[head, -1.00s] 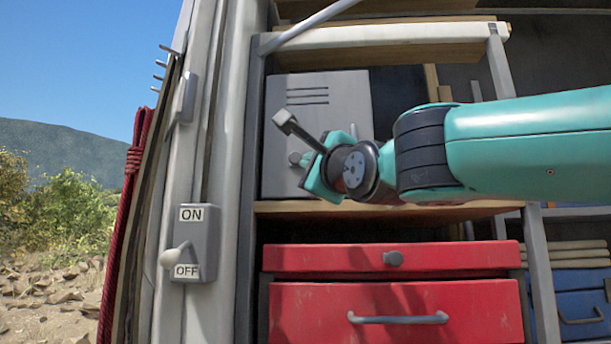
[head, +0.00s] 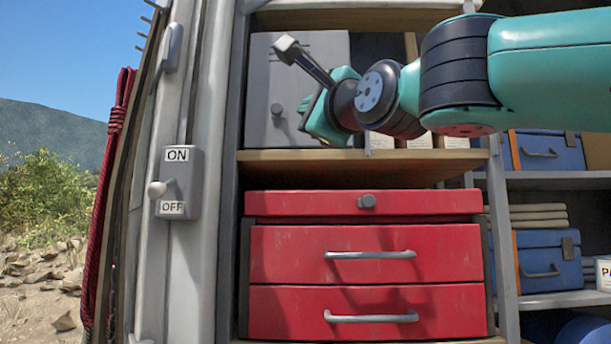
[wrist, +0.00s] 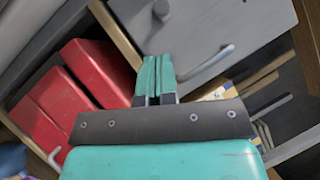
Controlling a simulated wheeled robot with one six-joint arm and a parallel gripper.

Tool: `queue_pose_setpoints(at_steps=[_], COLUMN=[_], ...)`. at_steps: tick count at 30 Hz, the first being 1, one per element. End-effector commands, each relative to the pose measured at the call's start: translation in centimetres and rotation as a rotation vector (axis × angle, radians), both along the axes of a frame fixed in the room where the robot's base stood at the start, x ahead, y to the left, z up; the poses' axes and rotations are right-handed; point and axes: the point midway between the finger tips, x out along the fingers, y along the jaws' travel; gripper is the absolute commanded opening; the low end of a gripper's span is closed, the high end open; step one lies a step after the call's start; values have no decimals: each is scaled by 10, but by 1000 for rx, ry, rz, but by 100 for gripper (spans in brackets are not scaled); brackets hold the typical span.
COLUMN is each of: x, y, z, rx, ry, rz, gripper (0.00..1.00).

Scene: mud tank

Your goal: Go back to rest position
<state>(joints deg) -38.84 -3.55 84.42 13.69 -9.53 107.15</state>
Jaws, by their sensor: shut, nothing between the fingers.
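My gripper (wrist: 156,76) shows in the wrist view with its two teal fingers together and nothing between them. In the head view my gripper (head: 318,118) hangs in front of the grey cabinet (head: 283,80), at the upper middle. The teal arm reaches in from the right edge. The cabinet's door and handle (wrist: 212,62) show beyond the fingers in the wrist view. I cannot tell how far the fingers are from the cabinet.
A red drawer chest (head: 365,240) stands below the wooden shelf (head: 345,166). An ON/OFF switch box (head: 180,180) sits on the left post, its lever nearer OFF. A red rope (head: 105,200) hangs at the left.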

Motion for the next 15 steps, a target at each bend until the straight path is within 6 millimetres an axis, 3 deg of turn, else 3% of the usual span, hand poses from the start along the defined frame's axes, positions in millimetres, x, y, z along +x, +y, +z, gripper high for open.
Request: queue_pose_setpoints(at_steps=[5,8,11,14,15], x=[0,4,8,5,0], y=[-1,-1,-2,-7,-12], z=[-1,-19,-64,-136,-169], rx=[-5,-83,-295,-616,-755], ry=[2,24,77,149,176], rz=[-2,-10,-16,18,49], gripper=[0,0,0,0,0])
